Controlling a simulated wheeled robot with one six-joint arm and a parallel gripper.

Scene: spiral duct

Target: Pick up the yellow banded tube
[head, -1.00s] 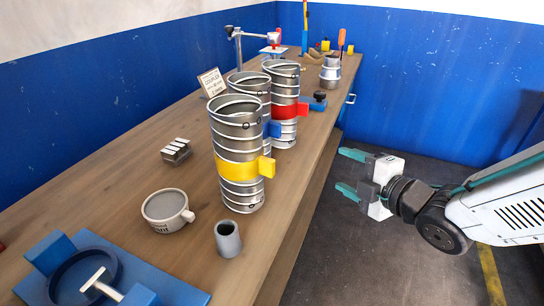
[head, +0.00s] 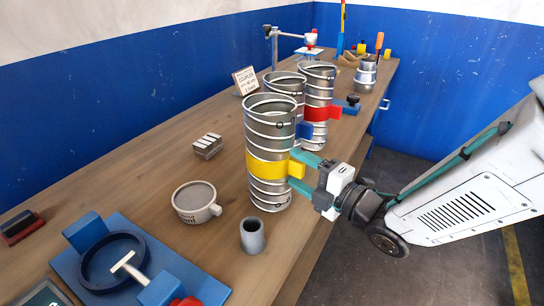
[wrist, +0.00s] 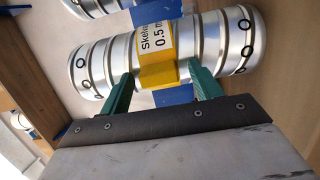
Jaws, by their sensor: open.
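The yellow banded tube (head: 270,140) is a ribbed silver duct piece standing upright on the wooden bench, with a yellow band and a yellow tab (head: 297,169) on its right side. My gripper (head: 303,172) is at the tab from the right, its green fingers apart. In the wrist view the yellow tab (wrist: 159,75) lies between the two open fingers (wrist: 160,88), and the band carries a printed label. I cannot tell whether either finger touches the tab or tube.
A red banded tube (head: 317,90) and a blue banded one (head: 286,84) stand close behind. A grey cup (head: 252,236), a round pot (head: 196,202) and a blue fixture (head: 75,262) are nearer. The bench's right edge runs below my gripper.

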